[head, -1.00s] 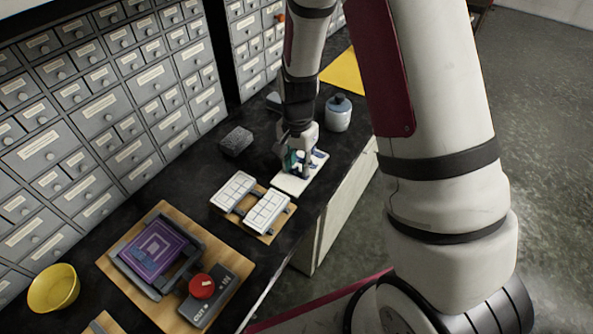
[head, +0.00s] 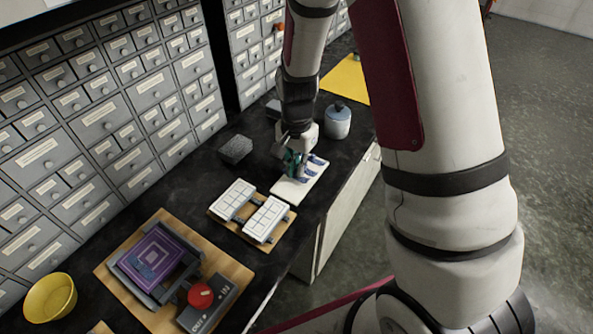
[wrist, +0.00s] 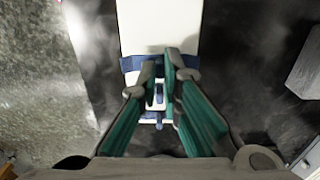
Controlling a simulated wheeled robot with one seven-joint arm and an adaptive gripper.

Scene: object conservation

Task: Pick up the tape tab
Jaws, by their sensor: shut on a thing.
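The tape tabs are small blue pieces on a white board (head: 290,190) on the black counter; a blue tab (head: 317,160) shows at the board's far end. In the wrist view the white board (wrist: 160,25) runs up the middle, with a blue strip (wrist: 128,64) crossing behind my fingers. My gripper (wrist: 161,66) has green-lined fingers, close together low over the board, shut on a tape tab that the fingertips mostly hide. In the head view my gripper (head: 296,174) is over the middle of the board.
Nearer are white tile panels (head: 266,218), a wooden board with a red knob (head: 201,295), and a yellow bowl (head: 50,297). Drawer cabinets (head: 110,115) line the back.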

